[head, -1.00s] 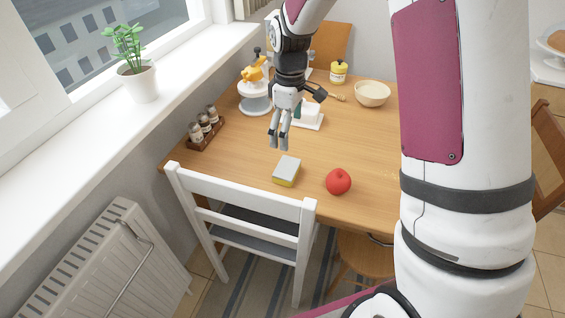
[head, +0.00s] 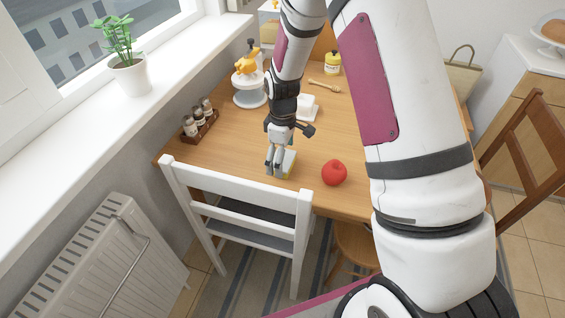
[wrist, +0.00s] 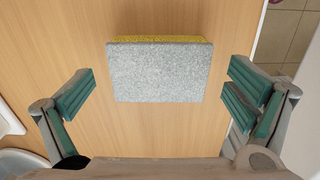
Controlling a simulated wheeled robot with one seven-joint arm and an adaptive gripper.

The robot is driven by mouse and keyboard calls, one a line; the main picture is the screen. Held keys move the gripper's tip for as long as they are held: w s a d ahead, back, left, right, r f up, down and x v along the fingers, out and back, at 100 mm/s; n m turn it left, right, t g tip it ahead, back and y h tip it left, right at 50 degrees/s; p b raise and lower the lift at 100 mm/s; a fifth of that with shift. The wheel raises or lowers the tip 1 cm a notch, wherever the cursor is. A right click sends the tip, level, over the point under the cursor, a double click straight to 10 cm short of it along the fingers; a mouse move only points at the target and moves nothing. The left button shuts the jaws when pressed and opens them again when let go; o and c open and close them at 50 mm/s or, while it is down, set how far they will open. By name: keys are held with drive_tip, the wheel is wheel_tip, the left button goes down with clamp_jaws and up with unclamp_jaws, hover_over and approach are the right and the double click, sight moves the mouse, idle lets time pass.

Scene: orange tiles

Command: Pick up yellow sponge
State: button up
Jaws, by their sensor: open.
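The yellow sponge (head: 289,164) lies on the wooden table near its front edge, partly hidden behind my gripper in the head view. In the wrist view the sponge (wrist: 160,72) shows its grey top face, with a yellow strip along its far side. My gripper (head: 277,172) is low over the table beside the sponge in the head view. In the wrist view my gripper (wrist: 162,98) is open and empty, with one finger on each side of the sponge's width. The sponge lies ahead of the fingertips, apart from both.
A red apple (head: 334,172) sits right of the sponge. A white chair (head: 240,205) stands against the table's front edge. A spice rack (head: 200,124), a white cake stand (head: 250,91) and a white butter dish (head: 307,108) stand farther back. The table (head: 225,150) is clear left of my gripper.

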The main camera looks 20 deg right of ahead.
drive_tip(key=shift+f, duration=0.75)
drive_tip(key=c, duration=0.9)
wheel_tip(320, 180, up, 10)
drive_tip(key=shift+r, duration=0.1)
drive_tip(key=shift+c, duration=1.1)
